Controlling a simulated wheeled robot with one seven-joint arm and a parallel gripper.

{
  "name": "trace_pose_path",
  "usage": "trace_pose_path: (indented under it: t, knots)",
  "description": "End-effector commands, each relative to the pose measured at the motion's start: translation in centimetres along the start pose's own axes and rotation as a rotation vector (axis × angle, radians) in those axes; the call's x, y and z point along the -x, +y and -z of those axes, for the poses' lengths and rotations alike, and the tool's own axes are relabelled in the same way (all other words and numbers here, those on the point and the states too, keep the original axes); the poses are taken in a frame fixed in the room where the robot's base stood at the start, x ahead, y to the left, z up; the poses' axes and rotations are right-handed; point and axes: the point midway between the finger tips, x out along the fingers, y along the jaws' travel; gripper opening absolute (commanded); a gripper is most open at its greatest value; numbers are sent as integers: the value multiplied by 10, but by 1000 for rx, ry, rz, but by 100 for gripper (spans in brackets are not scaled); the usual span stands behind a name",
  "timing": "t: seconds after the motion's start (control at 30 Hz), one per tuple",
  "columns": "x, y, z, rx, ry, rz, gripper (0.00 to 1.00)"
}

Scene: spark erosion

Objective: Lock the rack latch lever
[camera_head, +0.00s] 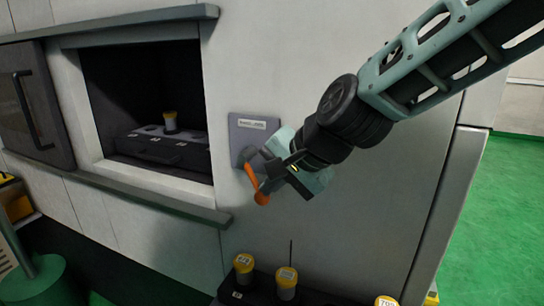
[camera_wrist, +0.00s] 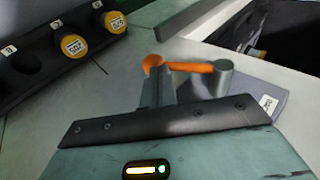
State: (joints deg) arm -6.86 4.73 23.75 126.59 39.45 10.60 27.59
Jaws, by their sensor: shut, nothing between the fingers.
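The latch lever (camera_head: 252,178) is an orange handle with a round knob at its end. In the head view it hangs down and slightly right from a grey pivot on the latch plate (camera_head: 246,128). In the wrist view the lever (camera_wrist: 190,67) runs left from its grey pivot (camera_wrist: 221,76) to the knob (camera_wrist: 153,64). My gripper (camera_head: 268,184) is shut and empty, just right of the lever in the head view. In the wrist view its fingertips (camera_wrist: 160,84) are close beside the lever near the knob; I cannot tell whether they touch it.
An open chamber (camera_head: 145,80) left of the plate holds a dark rack (camera_head: 160,150) with a yellow-capped holder (camera_head: 170,122). Its ledge (camera_head: 150,197) juts out below. Several yellow-capped holders (camera_head: 287,280) stand in a dark rack below the lever. Open green floor lies right.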

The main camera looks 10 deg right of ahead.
Motion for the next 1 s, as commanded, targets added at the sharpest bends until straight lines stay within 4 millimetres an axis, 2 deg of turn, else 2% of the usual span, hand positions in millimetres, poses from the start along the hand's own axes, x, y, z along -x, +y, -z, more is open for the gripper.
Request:
trace_pose_path:
  t: [1.0]
  knots:
    - [-26, 5, -6, 1, -2, -2, 0]
